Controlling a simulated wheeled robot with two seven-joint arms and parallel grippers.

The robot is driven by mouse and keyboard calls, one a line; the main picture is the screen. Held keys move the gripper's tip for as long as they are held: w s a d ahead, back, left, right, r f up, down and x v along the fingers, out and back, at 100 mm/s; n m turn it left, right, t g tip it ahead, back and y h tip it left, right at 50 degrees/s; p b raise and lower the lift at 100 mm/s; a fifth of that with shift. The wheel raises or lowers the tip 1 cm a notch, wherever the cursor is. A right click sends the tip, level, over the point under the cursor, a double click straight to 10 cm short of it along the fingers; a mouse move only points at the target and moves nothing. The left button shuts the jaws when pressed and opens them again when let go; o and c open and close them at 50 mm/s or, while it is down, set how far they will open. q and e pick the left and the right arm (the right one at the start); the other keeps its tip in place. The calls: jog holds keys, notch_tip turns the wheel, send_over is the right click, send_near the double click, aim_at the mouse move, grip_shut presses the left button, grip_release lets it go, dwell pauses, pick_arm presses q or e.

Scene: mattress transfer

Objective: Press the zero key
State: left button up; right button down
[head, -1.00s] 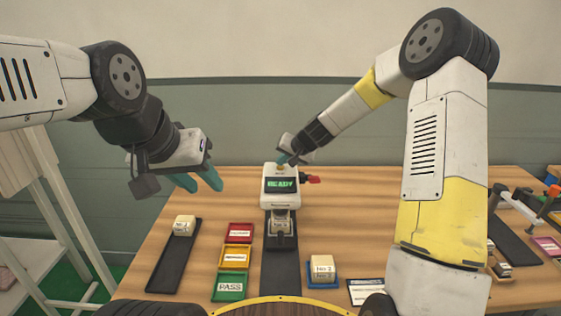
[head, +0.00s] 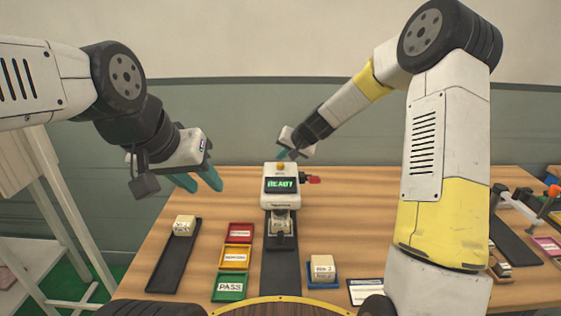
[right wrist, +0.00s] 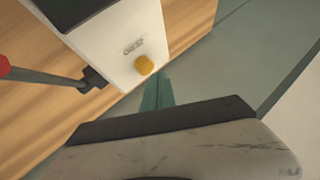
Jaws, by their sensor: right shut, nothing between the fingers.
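The white device (head: 281,201) stands on the table with a green READY on its display (head: 281,185). A round orange-yellow key (head: 281,166) sits on its top; in the right wrist view the same key (right wrist: 144,64) has small lettering beside it, too blurred to read surely. My right gripper (head: 284,154) is shut and empty, just above and behind the key. In the right wrist view its teal fingertips (right wrist: 158,80) are close to the key, with a small gap visible. My left gripper (head: 206,187) hangs open and empty over the table's left part.
A red-handled lever (head: 313,180) sticks out on the device's right. Red, yellow and green trays (head: 219,288) lie left of the dark strip. A block (head: 184,225) sits on a black rail; another block (head: 322,267) sits in a blue tray (head: 334,284). Tools stand far right.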

aim_at(282, 165)
jog(key=shift+r, duration=0.15)
jog(key=shift+r, duration=2.45)
jog(key=shift+s+r, duration=0.1)
jog(key=s+d+r+n+h, duration=0.1)
jog(key=s+d+r, duration=0.2)
jog(key=s+r, duration=0.35)
jog(key=s+d+r+n, duration=0.1)
jog(key=s+d+r, duration=0.15)
jog(key=s, duration=0.65)
jog(key=s+d+h, duration=0.1)
jog(key=s+d, duration=0.3)
jog(key=s, duration=0.7)
jog(key=s+d+g+h, duration=0.1)
jog(key=s+d, duration=0.3)
jog(key=s, duration=0.7)
jog(key=shift+s, duration=0.3)
